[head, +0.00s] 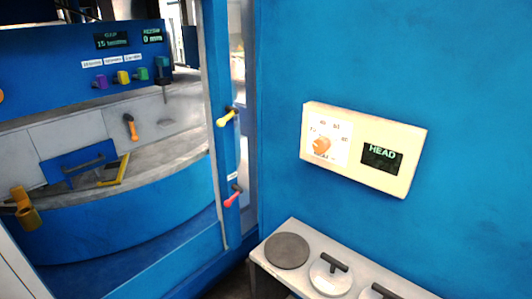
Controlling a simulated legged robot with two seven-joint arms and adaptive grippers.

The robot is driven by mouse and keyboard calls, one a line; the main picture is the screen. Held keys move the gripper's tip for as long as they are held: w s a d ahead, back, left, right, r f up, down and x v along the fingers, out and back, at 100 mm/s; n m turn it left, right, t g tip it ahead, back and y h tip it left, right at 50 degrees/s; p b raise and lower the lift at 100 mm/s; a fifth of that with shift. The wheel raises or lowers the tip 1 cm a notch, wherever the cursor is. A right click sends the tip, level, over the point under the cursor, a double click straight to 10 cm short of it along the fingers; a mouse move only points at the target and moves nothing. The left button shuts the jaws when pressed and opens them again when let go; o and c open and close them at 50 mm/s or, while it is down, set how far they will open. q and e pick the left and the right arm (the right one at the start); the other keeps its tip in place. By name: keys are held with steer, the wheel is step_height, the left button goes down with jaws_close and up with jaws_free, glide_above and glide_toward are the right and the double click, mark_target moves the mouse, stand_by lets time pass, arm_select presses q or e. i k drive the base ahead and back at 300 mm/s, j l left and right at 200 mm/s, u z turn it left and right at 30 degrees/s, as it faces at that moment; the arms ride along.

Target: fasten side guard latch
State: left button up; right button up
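Two small levers are mounted on the blue door-frame post (222,150) left of centre in the head view. The upper lever (228,117) has a yellow handle and slants down to the left. The lower lever (233,197) has a red handle, also slants down to the left, and sits just below a small white label. I cannot tell which of them is the side guard latch, or whether either is fastened. Neither of my grippers shows in this view, and nothing touches the levers.
A blue machine panel (60,65) with displays and coloured knobs is at the left, above a curved grey bed. A cream control box (362,150) reading HEAD is on the blue wall. A pale bench (297,233) with round discs stands at the lower right.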

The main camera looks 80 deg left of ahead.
mark_target(221, 122)
steer(key=u, duration=5)
